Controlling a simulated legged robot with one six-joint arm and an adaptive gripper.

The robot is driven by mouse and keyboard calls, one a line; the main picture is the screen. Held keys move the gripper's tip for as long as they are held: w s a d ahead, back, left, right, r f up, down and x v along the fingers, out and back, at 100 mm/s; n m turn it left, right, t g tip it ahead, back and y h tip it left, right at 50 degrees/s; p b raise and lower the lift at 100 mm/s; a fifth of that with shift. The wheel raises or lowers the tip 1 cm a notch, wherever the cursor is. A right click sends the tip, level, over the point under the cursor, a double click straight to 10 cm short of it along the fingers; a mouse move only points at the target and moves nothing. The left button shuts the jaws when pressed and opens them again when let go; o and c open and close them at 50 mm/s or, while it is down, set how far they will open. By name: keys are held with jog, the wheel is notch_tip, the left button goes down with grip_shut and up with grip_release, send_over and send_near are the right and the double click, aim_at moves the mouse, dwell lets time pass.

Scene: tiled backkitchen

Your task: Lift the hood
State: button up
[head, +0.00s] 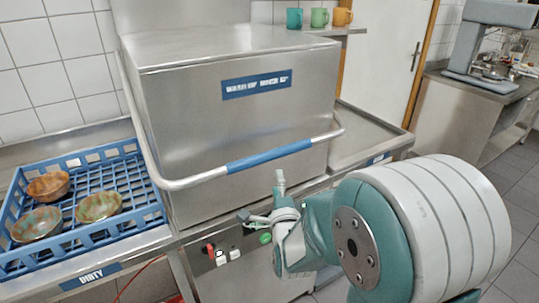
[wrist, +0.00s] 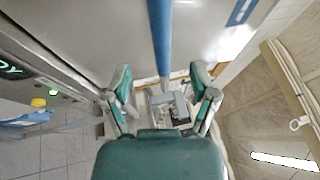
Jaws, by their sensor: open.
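The hood (head: 235,110) is a big steel box on the dishwashing machine and is down. A bent steel bar runs around its front, with a blue grip (head: 268,157) in the middle. My gripper (head: 263,200) is open and empty, below the blue grip and near the machine's front. In the wrist view, the blue grip (wrist: 160,40) runs down from the top edge toward the gap between my open fingers (wrist: 161,78). I cannot tell how far it is from the fingertips; no contact shows.
A blue rack (head: 75,168) with several bowls stands on the counter left of the hood, above a "DIRTY" label. A steel counter (head: 365,140) lies to the right. Several mugs (head: 318,17) stand on a shelf behind. Buttons (head: 222,257) sit on the front panel below the hood.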

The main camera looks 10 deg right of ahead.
aim_at(272, 156)
jog(key=x, duration=0.9)
jog(key=shift+w+a, duration=0.1)
jog(key=shift+w, duration=0.15)
jog(key=shift+w+r, duration=0.1)
jog(key=shift+w, duration=0.15)
grip_shut()
